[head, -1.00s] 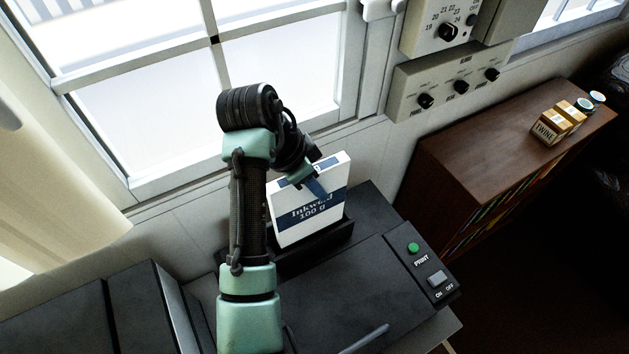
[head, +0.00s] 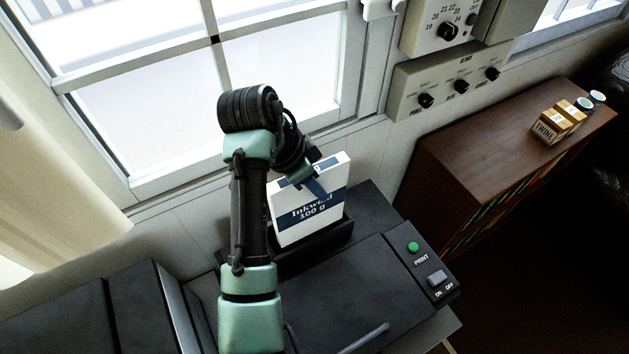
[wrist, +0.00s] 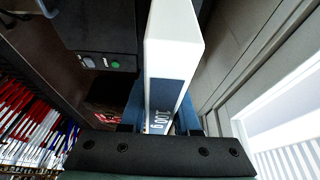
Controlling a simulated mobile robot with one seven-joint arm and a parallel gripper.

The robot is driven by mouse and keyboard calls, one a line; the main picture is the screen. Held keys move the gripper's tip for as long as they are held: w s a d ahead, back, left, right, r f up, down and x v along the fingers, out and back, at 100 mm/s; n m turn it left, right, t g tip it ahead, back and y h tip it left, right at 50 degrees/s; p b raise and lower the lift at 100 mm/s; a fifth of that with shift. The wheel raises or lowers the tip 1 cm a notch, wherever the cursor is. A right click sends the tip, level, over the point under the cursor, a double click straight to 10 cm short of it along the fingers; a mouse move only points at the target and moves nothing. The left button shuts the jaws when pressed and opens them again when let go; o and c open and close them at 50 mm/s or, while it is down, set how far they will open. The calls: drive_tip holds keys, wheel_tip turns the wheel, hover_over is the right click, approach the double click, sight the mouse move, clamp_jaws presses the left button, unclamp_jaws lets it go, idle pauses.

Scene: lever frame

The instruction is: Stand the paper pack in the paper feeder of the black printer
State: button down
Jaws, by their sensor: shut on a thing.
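The paper pack (head: 306,215) is white with a dark blue band and the words "Inkwood 100 g". It stands nearly upright in the paper feeder (head: 318,248) on top of the black printer (head: 360,280), and the feeder's front wall hides its lower edge. My gripper (head: 312,186) is at the pack's top edge, shut on it. In the wrist view the pack (wrist: 172,50) runs away from between the fingers of my gripper (wrist: 162,115). I cannot tell whether the pack's bottom touches the feeder floor.
The printer has a green PRINT button (head: 413,247) and an ON/OFF switch (head: 437,277). A window (head: 290,90) and wall panels with knobs (head: 455,85) are behind. A brown bookcase (head: 500,150) with small boxes (head: 557,122) stands at the right.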

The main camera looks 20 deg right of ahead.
sight(314, 205)
drive_tip(key=shift+f, duration=0.3)
drive_tip(key=shift+f+b, duration=2.1)
drive_tip(key=shift+f, duration=1.05)
drive_tip(key=c, duration=0.6)
unclamp_jaws()
drive_tip(key=shift+o, duration=0.2)
drive_tip(key=shift+f, duration=0.1)
drive_tip(key=v, duration=1.3)
drive_tip(key=shift+d+p, duration=0.1)
drive_tip(key=shift+p, duration=0.2)
